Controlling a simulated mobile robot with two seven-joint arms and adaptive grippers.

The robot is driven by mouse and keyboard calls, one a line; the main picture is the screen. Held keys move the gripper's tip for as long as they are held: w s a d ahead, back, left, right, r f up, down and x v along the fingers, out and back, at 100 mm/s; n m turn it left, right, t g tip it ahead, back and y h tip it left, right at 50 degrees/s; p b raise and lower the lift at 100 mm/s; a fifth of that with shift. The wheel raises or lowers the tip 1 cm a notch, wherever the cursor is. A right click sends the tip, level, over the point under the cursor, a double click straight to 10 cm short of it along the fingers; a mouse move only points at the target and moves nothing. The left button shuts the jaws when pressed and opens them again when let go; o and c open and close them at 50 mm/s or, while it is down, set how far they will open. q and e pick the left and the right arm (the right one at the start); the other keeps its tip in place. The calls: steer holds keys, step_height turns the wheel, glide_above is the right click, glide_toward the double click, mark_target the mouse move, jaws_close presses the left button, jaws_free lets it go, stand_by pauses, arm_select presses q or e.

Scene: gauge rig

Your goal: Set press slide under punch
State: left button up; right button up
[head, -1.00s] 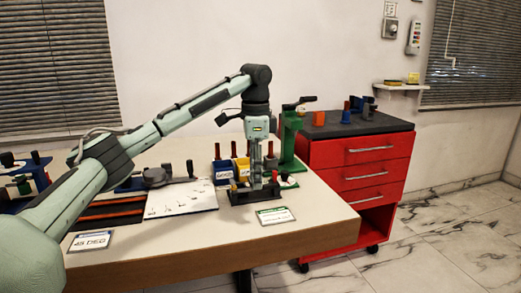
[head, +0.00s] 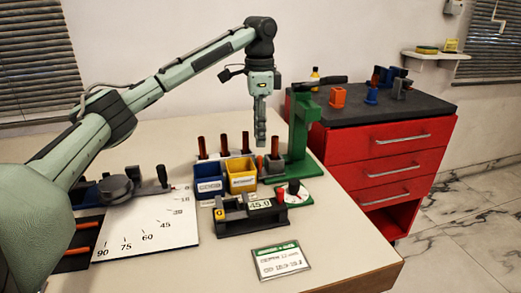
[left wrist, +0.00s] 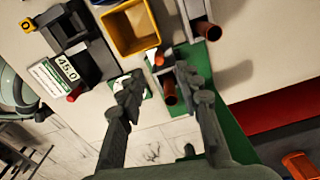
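The green press (head: 300,125) stands upright at the table's right side, its dark lever pointing right. I cannot tell which part is the slide, and the punch is not clear. A black gauge fixture (head: 236,217) with a 45.0 readout (head: 260,204) sits in front; the readout also shows in the left wrist view (left wrist: 67,67). My left gripper (head: 260,138) hangs fingers down above the table, left of the press column. Its fingers (left wrist: 158,85) are apart, with nothing held. My right gripper is out of view.
Blue (head: 209,184) and yellow (head: 241,178) bins stand behind the fixture, with several brown-topped posts behind them. An angle board (head: 150,225) lies left. A label card (head: 281,260) lies in front. A red drawer cabinet (head: 390,160) stands right.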

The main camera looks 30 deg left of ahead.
mark_target(259, 158)
arm_select(q)
step_height(259, 158, down, 8)
steer(key=shift+r, duration=0.15)
jaws_close()
stand_by(0.4)
